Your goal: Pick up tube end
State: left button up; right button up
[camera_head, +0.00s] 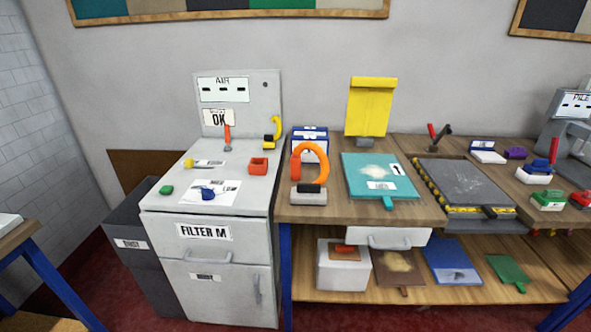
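An orange tube (322,158) stands in a curved loop on the left part of the wooden bench. Its left end (295,171) has a thicker orange-red cuff and points down. Its right side runs down towards a black fitting (309,188) on a small grey block (308,198). I cannot tell how the tube joins the fitting. A shorter yellow curved piece (277,127) with a dark lower end stands by the panel of the grey filter cabinet. Neither of my grippers shows in this view.
The grey cabinet top (225,165) holds a red box (258,166), a paper sheet and small tools. A blue-white box (310,140) stands behind the tube. A teal board (378,170) lies to its right, then a dark plate with striped edges (460,178).

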aim_at(296, 160)
jog(key=i+j+z, duration=0.1)
jog(key=j, duration=0.25)
jog(key=i+j+z, duration=0.1)
jog(key=i+j, duration=0.2)
jog(key=i+j+z, duration=0.15)
jog(key=j, duration=0.25)
jog(key=i+j+z, duration=0.1)
jog(key=j, duration=0.3)
jog(key=i, duration=0.05)
